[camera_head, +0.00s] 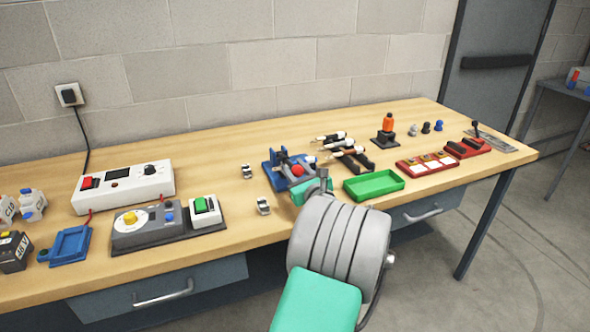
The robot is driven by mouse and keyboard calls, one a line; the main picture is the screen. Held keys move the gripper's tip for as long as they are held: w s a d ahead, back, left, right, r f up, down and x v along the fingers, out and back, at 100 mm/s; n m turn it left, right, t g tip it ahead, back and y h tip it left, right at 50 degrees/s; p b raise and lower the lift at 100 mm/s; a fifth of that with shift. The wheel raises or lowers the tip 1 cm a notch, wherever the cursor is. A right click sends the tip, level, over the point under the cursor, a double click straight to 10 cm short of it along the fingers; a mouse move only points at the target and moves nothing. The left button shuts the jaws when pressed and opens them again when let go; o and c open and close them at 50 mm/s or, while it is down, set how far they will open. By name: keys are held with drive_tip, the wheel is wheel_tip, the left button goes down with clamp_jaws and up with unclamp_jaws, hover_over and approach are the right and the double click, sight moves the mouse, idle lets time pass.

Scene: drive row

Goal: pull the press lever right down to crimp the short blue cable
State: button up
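A blue press-like device (276,176) with grey metal parts and a red knob (297,170) stands on the wooden bench near the middle. I take it for the press; its lever's exact angle is hard to make out. My gripper (312,189) is at the near right side of this device, partly hidden behind my own grey and teal wrist. Its fingertips are too small and covered to show whether they are open or touch the lever. I cannot make out the short blue cable.
A green tray (374,185) lies just right of my gripper, with black-handled tools (348,156) behind it. Small metal parts (263,206) lie left of the press. A white power unit (123,187) and a grey dial box (150,226) stand further left.

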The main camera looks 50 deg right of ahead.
clamp_jaws()
idle(1.0)
